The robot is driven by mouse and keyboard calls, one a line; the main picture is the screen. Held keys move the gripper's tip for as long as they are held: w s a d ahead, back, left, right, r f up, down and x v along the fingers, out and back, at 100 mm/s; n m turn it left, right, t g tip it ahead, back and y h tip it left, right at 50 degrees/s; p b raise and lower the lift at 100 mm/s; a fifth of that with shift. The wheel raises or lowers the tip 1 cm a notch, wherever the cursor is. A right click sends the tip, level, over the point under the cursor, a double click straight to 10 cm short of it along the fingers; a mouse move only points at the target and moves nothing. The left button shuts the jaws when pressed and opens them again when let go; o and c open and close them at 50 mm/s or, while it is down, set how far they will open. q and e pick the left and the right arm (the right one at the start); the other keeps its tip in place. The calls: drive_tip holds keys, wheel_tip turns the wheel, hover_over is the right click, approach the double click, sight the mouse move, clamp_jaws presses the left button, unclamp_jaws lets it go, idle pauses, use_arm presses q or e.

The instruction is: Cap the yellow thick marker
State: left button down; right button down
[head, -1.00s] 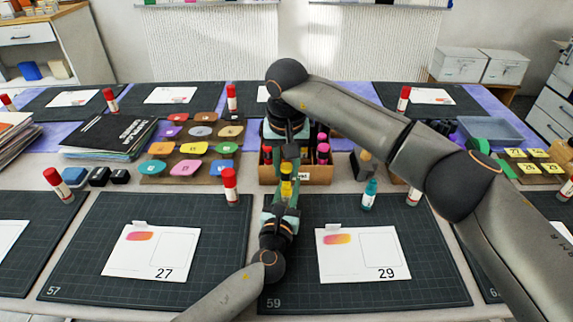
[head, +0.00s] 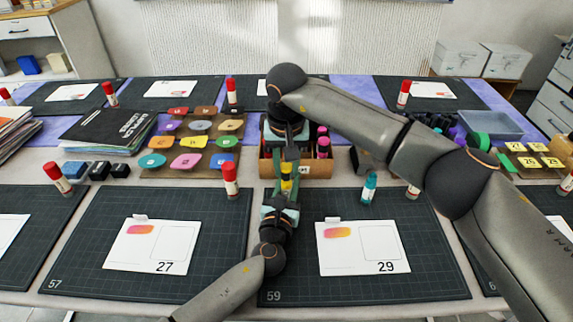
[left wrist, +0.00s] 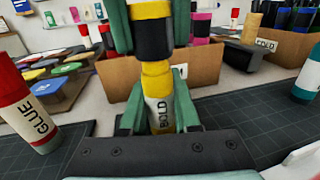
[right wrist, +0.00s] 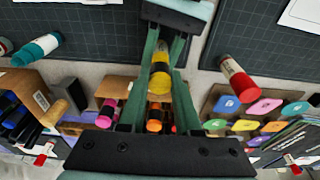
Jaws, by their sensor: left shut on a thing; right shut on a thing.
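The yellow thick marker (left wrist: 160,100) stands upright in the left wrist view, with a white body lettered BOLD and a yellow upper part. My left gripper (left wrist: 160,115) is shut on its body. The yellow cap with a black band (left wrist: 152,38) is right above the marker, in line with it. My right gripper (left wrist: 150,25) is shut on this cap from above. The two parts look touching, but I cannot tell how far the cap is seated. In the head view the yellow marker (head: 287,183) shows small between my left gripper (head: 285,196) and right gripper (head: 291,158).
A cardboard box of markers (head: 314,170) stands just behind the grippers. A red-capped glue stick (head: 231,182) is to the left and a teal marker (head: 369,188) to the right. Cutting mats with cards (head: 362,248) lie in front. A tray of coloured pieces (head: 192,148) is at left.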

drive_tip(key=shift+f, duration=0.55)
drive_tip(key=c, duration=0.5)
unclamp_jaws()
drive_tip(key=r, duration=0.4)
drive_tip(key=s+r, duration=0.1)
drive_tip(key=r, duration=0.6)
drive_tip(key=shift+s+r, duration=0.4)
use_arm(q)
drive_tip(key=c, duration=0.6)
unclamp_jaws()
drive_tip(key=shift+o, duration=0.2)
drive_tip(key=shift+s, duration=0.1)
